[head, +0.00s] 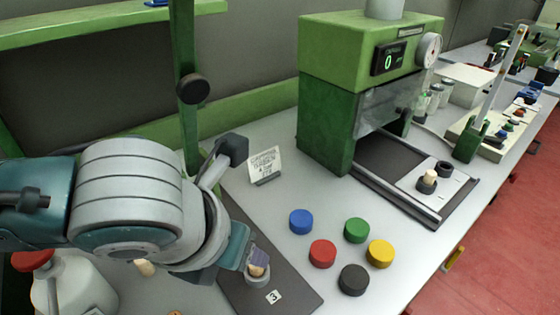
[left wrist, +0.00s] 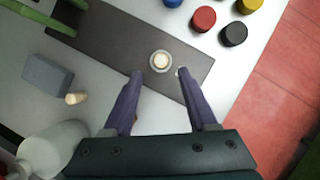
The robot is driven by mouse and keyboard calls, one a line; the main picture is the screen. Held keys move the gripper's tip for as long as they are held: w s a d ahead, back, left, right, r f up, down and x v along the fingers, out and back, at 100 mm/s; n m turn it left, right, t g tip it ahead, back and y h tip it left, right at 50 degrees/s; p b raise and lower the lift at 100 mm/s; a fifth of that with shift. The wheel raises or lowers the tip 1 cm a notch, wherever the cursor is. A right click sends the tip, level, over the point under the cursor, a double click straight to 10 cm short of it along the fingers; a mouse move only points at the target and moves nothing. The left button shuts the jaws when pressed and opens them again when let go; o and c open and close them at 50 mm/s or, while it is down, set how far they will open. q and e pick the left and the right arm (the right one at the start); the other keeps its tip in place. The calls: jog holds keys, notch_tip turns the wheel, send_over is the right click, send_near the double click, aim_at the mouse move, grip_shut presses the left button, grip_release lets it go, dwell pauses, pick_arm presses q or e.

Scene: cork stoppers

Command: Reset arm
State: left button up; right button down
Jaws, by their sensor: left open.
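My left arm comes in from the left in the head view. Its gripper (head: 255,258) is open over a grey round holder (head: 260,280) marked 3 on a dark board (head: 298,292). In the left wrist view the open gripper (left wrist: 160,73) has its two purple fingers apart, with a pale cork stopper (left wrist: 160,60) in the holder just ahead, between the line of the fingertips. Nothing is held. A second cork (head: 428,180) stands in a holder on the green machine's tray. A third cork (left wrist: 76,98) lies near a grey block. My right gripper is not in view.
Blue (head: 301,221), red (head: 322,253), green (head: 357,230), yellow (head: 380,253) and black (head: 354,279) caps stand on the white bench. A green press (head: 325,130), a sign card (head: 265,165) and a white bottle (head: 75,290) are nearby.

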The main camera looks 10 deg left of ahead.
pick_arm(q)
jog(key=shift+s+r, duration=0.2)
jog(key=shift+r, duration=0.5)
jog(key=s+d+r+n+h, duration=0.25)
jog(key=s+d+n, duration=0.4)
jog(key=n, duration=0.75)
jog(key=s+a+r+n+g+y, duration=0.1)
jog(key=s+a+n, duration=0.5)
jog(key=n, duration=0.5)
jog(key=s+a+r+n+g+y, duration=0.15)
jog(key=s+a+n, duration=0.25)
jog(key=a+n, duration=0.45)
notch_tip(320, 180, up, 36)
jog(key=d+n+p, duration=0.1)
jog(key=p, duration=3.6)
jog(key=shift+d+t, duration=0.35)
jog(key=shift+t, duration=0.1)
jog(key=shift+w+f+n, duration=0.1)
jog(key=shift+n, duration=0.15)
